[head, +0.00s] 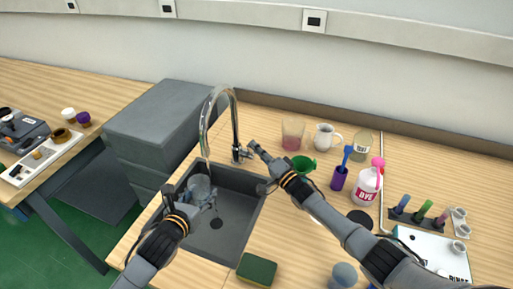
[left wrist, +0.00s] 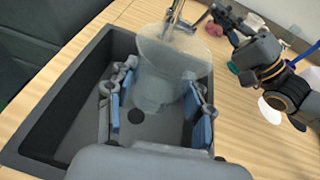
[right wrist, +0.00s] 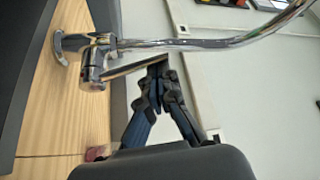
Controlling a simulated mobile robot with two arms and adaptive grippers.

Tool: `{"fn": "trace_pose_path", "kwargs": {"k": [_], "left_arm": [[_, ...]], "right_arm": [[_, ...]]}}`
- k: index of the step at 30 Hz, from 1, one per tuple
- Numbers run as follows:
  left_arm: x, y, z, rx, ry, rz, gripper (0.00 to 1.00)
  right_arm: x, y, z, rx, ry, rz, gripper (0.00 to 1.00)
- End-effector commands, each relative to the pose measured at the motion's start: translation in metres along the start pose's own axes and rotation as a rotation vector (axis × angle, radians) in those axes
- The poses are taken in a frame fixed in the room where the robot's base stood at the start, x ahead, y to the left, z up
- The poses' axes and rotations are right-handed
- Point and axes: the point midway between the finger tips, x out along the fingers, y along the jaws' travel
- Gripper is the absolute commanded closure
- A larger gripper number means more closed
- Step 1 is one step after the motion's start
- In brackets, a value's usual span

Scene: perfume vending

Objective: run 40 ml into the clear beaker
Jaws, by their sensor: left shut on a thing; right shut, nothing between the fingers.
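The clear beaker (head: 200,187) is in the upper left of the grey sink (head: 238,215), below the end of the chrome tap spout (head: 204,130). My left gripper (head: 194,203) is shut on the beaker; in the left wrist view the fingers (left wrist: 160,75) sit either side of its clear wall (left wrist: 172,50). I cannot read a water level in it or clearly tell a stream. My right gripper (head: 255,147) is shut and empty at the tap lever (head: 241,152). In the right wrist view its closed fingertips (right wrist: 160,70) are at the lever's end (right wrist: 135,66), seemingly touching.
Right of the sink stand a pink-tinted beaker (head: 292,135), a white jug (head: 325,136), a green cup (head: 303,164), a purple cup (head: 339,178) and a dye bottle (head: 367,187). A sponge (head: 257,269) lies at the front edge. A grey block (head: 155,125) stands left.

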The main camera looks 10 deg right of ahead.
Motion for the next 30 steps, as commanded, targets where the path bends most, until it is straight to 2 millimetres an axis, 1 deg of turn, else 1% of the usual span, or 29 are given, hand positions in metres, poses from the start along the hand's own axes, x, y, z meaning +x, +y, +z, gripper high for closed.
{"fn": "trace_pose_path", "kwargs": {"k": [5,8,11,15,16,18,20,27,30], "left_arm": [[0.0,0.0,0.0,0.0,0.0,0.0,0.73],[0.0,0.0,0.0,0.0,0.0,0.0,0.73],[0.0,0.0,0.0,0.0,0.0,0.0,0.73],[0.0,0.0,0.0,0.0,0.0,0.0,0.73],[0.0,0.0,0.0,0.0,0.0,0.0,0.73],[0.0,0.0,0.0,0.0,0.0,0.0,0.73],[0.0,0.0,0.0,0.0,0.0,0.0,0.73],[0.0,0.0,0.0,0.0,0.0,0.0,0.73],[0.0,0.0,0.0,0.0,0.0,0.0,0.73]], "right_arm": [[0.0,0.0,-0.001,0.0,0.0,0.0,1.0],[0.003,-0.001,-0.007,-0.002,0.0,-0.001,1.0],[0.007,-0.003,-0.019,-0.004,0.001,0.0,1.0],[0.015,-0.005,-0.043,-0.004,0.002,0.0,1.0],[0.006,-0.001,-0.038,0.0,-0.001,0.004,1.0],[-0.006,-0.001,-0.037,0.001,-0.002,0.003,1.0],[-0.016,-0.001,-0.037,0.0,-0.002,0.003,1.0],[-0.062,0.002,-0.038,0.0,-0.001,0.003,1.0],[-0.075,0.002,-0.038,0.0,0.0,0.001,1.0]]}}
